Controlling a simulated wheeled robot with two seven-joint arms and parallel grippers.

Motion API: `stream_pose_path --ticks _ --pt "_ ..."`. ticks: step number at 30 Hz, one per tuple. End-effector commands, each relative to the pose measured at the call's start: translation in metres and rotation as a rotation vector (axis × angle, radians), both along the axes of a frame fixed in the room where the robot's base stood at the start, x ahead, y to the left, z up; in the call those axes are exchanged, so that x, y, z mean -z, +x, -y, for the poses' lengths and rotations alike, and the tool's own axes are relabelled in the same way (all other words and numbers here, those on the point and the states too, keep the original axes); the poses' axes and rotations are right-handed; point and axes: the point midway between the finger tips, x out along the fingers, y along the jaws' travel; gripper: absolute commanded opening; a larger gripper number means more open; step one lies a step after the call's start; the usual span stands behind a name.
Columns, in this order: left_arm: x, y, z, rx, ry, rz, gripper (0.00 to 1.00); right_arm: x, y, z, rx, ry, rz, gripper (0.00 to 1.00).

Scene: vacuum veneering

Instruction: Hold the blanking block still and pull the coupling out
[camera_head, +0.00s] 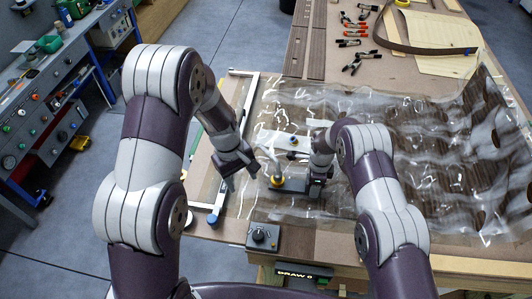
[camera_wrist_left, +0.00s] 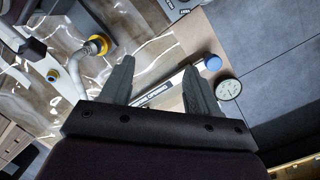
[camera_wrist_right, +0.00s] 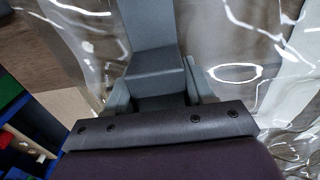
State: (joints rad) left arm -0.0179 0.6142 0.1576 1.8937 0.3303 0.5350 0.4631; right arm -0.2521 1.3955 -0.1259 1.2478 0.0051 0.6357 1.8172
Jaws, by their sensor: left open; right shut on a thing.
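The blanking block (camera_head: 294,185) is a grey bar lying on the clear film near the table's front. The coupling (camera_head: 277,181), with a yellow ring and a pale hose, sits at the block's left end; it also shows in the left wrist view (camera_wrist_left: 98,46). My right gripper (camera_head: 315,188) is shut on the block, whose raised grey part (camera_wrist_right: 156,78) stands between its fingers in the right wrist view. My left gripper (camera_head: 242,178) is open and empty, left of the coupling and apart from it. Its spread fingers (camera_wrist_left: 158,88) show nothing between them but the background.
Wrinkled clear film (camera_head: 410,110) covers dark veneer across the table. A white bar (camera_head: 220,196) with a blue end lies along the left edge, beside a round gauge (camera_wrist_left: 228,89). A knob box (camera_head: 263,237) stands at the front. Several clamps (camera_head: 350,43) lie at the back.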

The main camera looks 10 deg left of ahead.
Motion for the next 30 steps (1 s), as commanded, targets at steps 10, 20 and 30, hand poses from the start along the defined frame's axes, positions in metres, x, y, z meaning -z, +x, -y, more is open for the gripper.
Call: stream_pose_path --ticks 10,20,30 --pt "0.005 0.105 0.044 -1.013 -0.223 -0.175 0.61 0.002 -0.001 0.000 0.000 0.000 -0.001 0.22" --pt "0.051 0.106 0.063 -1.078 -0.217 -0.202 0.61 0.001 0.000 0.000 0.000 0.000 0.000 0.22" --pt "0.109 0.112 0.087 -1.074 -0.219 -0.197 0.61 0.001 0.000 0.000 0.001 0.000 0.000 0.22"
